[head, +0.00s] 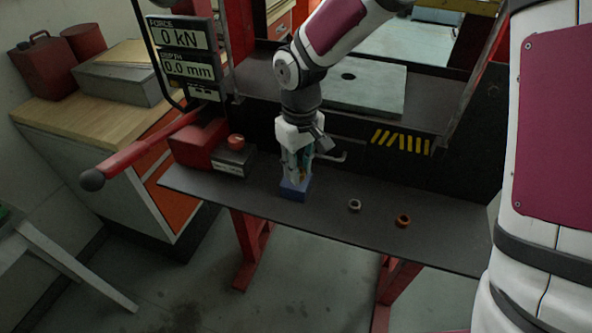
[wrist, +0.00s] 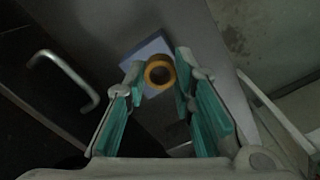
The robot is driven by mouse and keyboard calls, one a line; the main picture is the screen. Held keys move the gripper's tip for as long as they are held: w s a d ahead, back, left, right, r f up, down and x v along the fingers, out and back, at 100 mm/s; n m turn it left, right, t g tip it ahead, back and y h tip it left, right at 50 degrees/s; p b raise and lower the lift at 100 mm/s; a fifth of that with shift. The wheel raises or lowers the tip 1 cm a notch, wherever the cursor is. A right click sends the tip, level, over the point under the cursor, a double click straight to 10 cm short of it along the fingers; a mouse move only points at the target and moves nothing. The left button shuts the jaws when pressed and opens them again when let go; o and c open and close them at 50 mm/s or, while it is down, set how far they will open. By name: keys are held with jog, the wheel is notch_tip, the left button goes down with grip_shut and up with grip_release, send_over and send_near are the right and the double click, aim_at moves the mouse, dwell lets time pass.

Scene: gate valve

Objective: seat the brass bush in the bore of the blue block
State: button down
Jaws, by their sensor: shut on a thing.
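The blue block (head: 294,190) sits on the dark front shelf below my gripper. It also shows in the wrist view (wrist: 148,50), partly covered by the bush. My gripper (head: 299,176) points down right above the block. In the wrist view the brass bush (wrist: 159,73), a yellow ring with a dark hole, is between the fingertips of my gripper (wrist: 157,76), and my gripper is shut on it. The bush overlaps the block in that view. The block's bore is hidden, and I cannot tell whether the bush touches the block.
A grey ring (head: 354,205) and an orange-brown ring (head: 403,221) lie to the right on the shelf (head: 330,220). A red unit (head: 200,143) with an orange knob stands to the left. A metal handle (wrist: 75,80) is left of my gripper in the wrist view.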

jog(key=shift+w+a+f, duration=0.1)
jog(key=shift+w+a, duration=0.1)
jog(key=shift+w, duration=0.4)
jog(key=shift+w+a+f, duration=0.1)
jog(key=shift+w+a, duration=0.05)
jog(key=shift+w, duration=0.4)
jog(key=shift+f+p, duration=0.5)
jog(key=shift+f, duration=1.15)
jog(key=shift+s+f, duration=0.1)
jog(key=shift+f, duration=0.05)
jog(key=shift+s+d+f, duration=0.15)
jog(key=shift+f, duration=0.45)
jog(key=c, duration=1.6)
grip_release()
jog(key=shift+c, duration=0.2)
jog(key=o, duration=0.3)
jog(key=shift+b, duration=0.3)
jog(key=shift+w+f, duration=0.15)
jog(key=shift+w, duration=0.05)
jog(key=shift+r, duration=0.25)
